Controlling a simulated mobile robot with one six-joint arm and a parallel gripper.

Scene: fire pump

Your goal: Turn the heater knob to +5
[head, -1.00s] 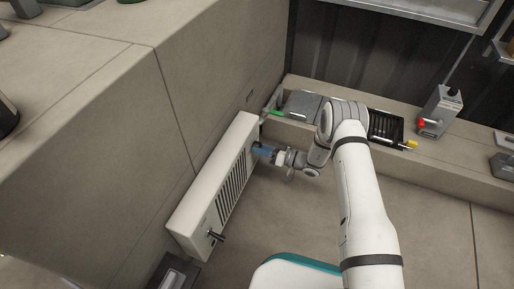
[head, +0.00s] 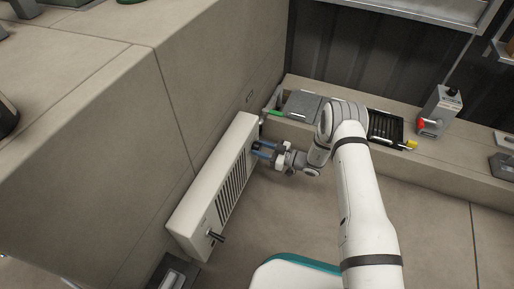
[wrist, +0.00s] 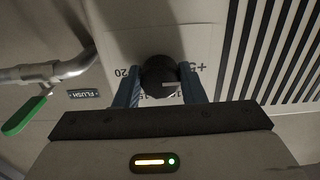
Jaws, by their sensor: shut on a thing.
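The heater (head: 187,217) is a long pale box on the wall, with a dark slatted grille. Its round black knob (wrist: 157,70) shows in the wrist view, with a short pale pointer mark toward the right. A "+5" label (wrist: 198,70) is printed right of the knob, and "20" is on its left. Other numbers below are partly hidden by my gripper. My gripper (head: 262,151) is at the heater's far end. In the wrist view its blue fingers (wrist: 158,84) are on both sides of the knob, shut on it.
A pipe with a green handle (wrist: 24,117) and a FLUSH label (wrist: 83,94) is left of the knob. A ledge (head: 455,165) at the back carries a grey box (head: 439,110) with a red part.

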